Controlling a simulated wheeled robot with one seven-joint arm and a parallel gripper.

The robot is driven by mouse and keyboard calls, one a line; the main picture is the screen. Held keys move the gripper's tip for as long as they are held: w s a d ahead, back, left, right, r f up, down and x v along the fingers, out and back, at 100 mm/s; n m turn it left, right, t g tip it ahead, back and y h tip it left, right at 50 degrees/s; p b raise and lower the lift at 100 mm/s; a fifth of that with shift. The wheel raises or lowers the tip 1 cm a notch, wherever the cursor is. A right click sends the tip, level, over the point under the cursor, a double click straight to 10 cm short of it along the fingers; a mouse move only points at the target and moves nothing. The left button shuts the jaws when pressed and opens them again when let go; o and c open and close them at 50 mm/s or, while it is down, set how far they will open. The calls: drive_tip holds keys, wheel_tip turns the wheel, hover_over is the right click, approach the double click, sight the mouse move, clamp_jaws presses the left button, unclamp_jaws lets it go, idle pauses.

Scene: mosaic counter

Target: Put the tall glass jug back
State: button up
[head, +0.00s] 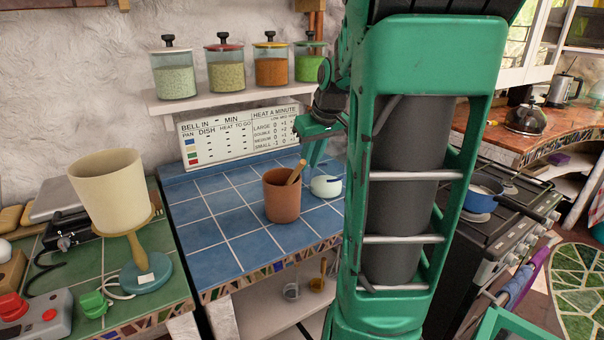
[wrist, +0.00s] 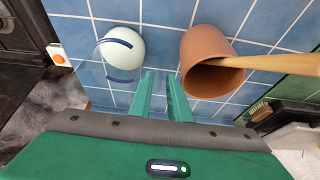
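A clear glass vessel with blue bands, seemingly the tall glass jug (wrist: 122,80), shows in the wrist view left of my fingers. A pale round body (wrist: 125,48) shows in or behind it; I cannot tell which. In the head view a pale round thing (head: 326,187) stands on the blue tiles below my gripper (head: 312,163), the jug's outline there unclear. My gripper's two green fingers (wrist: 160,76) are apart with nothing between them. They point down between the glass and a terracotta pot (wrist: 200,62), touching neither as far as I can see.
The terracotta pot (head: 281,197) holds a wooden spoon and stands close to my fingers. A wall shelf (head: 225,101) above carries several lidded jars. A cream lamp (head: 108,190) stands at left, a stove (head: 480,215) at right. Blue tiles (head: 215,235) front left of the pot are clear.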

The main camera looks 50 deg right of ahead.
drive_tip(key=v, duration=0.5)
drive_tip(key=shift+r, duration=0.2)
idle(0.4)
